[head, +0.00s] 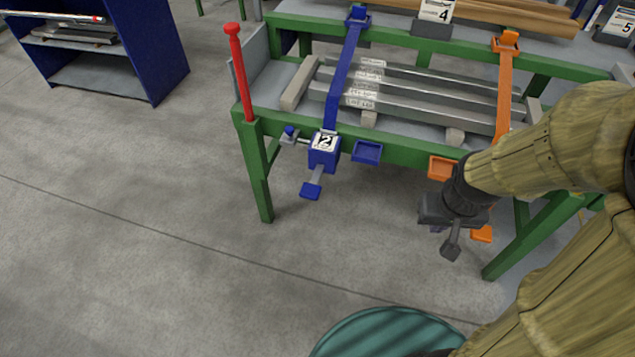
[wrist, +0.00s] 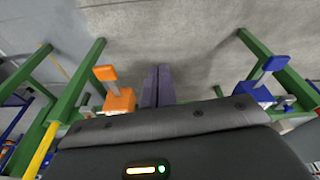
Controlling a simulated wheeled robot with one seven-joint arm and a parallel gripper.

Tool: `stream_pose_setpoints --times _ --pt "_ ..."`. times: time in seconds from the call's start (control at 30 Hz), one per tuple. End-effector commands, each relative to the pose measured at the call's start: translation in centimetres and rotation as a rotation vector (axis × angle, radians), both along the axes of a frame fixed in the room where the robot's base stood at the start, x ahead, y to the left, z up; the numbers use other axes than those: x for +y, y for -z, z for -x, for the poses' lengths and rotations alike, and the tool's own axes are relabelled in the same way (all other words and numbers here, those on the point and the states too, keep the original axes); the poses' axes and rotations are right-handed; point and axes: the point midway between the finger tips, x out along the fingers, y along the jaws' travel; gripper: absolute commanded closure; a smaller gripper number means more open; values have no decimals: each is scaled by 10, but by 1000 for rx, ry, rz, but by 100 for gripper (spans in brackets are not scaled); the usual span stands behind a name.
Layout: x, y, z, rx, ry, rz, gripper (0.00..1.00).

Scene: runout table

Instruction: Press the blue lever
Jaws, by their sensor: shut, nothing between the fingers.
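The blue lever (head: 311,191) is a small flat blue paddle on a grey stem, sticking out below a blue box (head: 324,153) marked 2 at the table's front. In the wrist view the blue lever (wrist: 276,63) shows at the upper right. My gripper (head: 450,251) is to the right of the blue lever in the head view, well apart from it, near the orange side. In the wrist view its dark fingers (wrist: 157,85) are together and hold nothing, with bare floor beyond.
An orange lever (head: 481,234) is close by my gripper, partly hidden behind it. The green table frame (head: 400,150) carries grey bars (head: 420,94), a blue strap and an orange strap. A red post (head: 241,75) stands at its left corner. Open floor lies in front of the blue lever.

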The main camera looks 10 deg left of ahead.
Motion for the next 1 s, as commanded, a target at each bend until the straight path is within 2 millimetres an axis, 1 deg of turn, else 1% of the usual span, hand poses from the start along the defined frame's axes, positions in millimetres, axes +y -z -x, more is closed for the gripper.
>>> stream_pose_setpoints --times 0.07,0.17,0.27,0.47,0.63,0.8,0.9,1.0 --pt "3 -1 -8 32 -83 20 100" --pt "11 5 -20 69 -232 37 100" --pt "23 14 -32 102 -398 32 100" --pt "57 32 -51 117 -720 -40 100" --pt "95 39 -64 61 -965 -154 100" --pt "138 32 -78 -70 -1168 -288 100" --pt "163 20 -89 -183 -1259 -365 100" --pt "182 6 -101 -297 -1322 -422 100"
